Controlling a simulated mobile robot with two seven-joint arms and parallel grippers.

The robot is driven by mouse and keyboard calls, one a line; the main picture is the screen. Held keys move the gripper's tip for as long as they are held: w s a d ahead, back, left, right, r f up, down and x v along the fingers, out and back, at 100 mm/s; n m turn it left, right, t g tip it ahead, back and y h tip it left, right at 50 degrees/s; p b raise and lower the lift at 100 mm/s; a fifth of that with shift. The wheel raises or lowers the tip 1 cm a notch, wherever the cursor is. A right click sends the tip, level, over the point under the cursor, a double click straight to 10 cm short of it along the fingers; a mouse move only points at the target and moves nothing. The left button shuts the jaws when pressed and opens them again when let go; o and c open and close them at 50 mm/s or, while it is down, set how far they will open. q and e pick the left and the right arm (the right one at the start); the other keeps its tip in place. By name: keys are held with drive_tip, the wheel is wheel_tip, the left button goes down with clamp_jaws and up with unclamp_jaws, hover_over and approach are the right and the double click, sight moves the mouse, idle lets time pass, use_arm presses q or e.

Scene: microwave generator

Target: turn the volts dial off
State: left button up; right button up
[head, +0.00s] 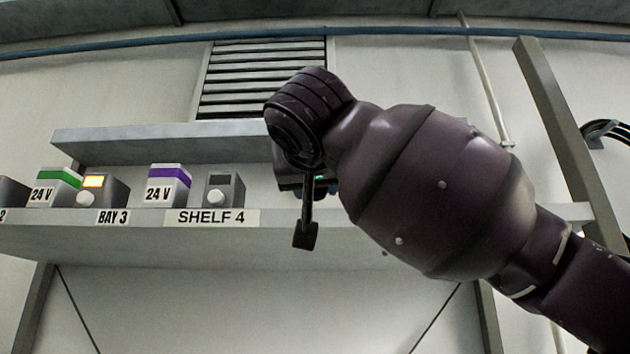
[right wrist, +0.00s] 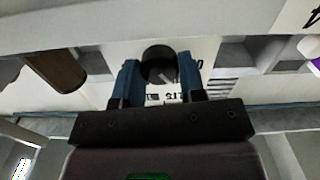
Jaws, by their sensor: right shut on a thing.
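The volts dial (right wrist: 158,60) shows in the right wrist view as a dark round knob on a pale panel, with partly hidden upside-down lettering beside it. My right gripper (right wrist: 158,68) is shut on it, one blue finger on each side of the knob. My left gripper is in neither view.
The shelf (head: 120,240) holds grey units with white knobs and displays, one lit orange (head: 93,181), and 24 V boxes with a green top (head: 59,174) and a purple top (head: 170,172). An upper ledge (head: 150,143) overhangs them. A slanted post (head: 560,125) stands at right.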

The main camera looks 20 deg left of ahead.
use_arm(q)
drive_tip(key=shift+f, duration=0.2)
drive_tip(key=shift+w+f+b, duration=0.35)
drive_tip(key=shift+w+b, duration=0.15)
drive_tip(key=shift+b, duration=0.7)
use_arm(e)
drive_tip(key=shift+n, duration=3.1)
drive_tip(key=o, duration=0.9)
drive_tip(key=shift+s, duration=0.1)
drive_tip(key=shift+f, duration=0.15)
